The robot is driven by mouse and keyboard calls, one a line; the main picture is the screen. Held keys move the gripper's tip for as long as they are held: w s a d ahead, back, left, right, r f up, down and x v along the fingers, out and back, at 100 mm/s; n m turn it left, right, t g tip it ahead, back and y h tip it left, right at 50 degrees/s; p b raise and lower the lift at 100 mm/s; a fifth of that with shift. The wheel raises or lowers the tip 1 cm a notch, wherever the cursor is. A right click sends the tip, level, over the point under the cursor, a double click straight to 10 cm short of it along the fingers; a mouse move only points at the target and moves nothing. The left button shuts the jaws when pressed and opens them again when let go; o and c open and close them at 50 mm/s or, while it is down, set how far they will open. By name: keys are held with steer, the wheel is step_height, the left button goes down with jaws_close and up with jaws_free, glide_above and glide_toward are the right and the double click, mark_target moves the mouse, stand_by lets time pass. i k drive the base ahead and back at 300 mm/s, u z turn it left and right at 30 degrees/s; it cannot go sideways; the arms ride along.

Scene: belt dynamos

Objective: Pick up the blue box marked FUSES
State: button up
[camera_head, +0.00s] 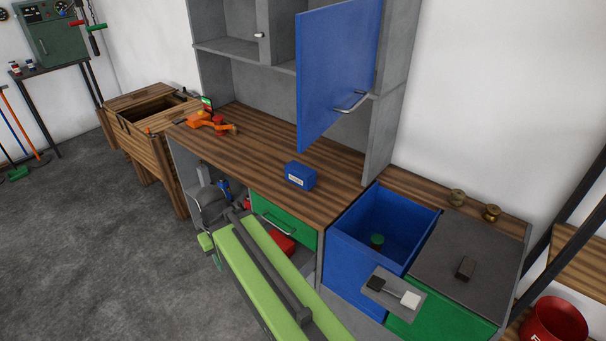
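A small blue box (300,174) sits upright on the wooden worktop (262,150), near its front edge. A white label is on its front, but the print is too small to read for certain. My lime-green arm reaches up from the bottom of the picture, in front of the cabinet below the worktop. Nothing is seen touching the box.
A blue cupboard door (335,70) hangs open above the worktop, behind the box. An orange tool (208,121) lies at the worktop's left. A blue open drawer (350,241) stands to the right, with a dark green item (377,240) inside. The worktop around the box is clear.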

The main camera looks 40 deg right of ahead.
mark_target(303, 176)
steer(key=i, duration=0.95)
steer(key=u, duration=0.05)
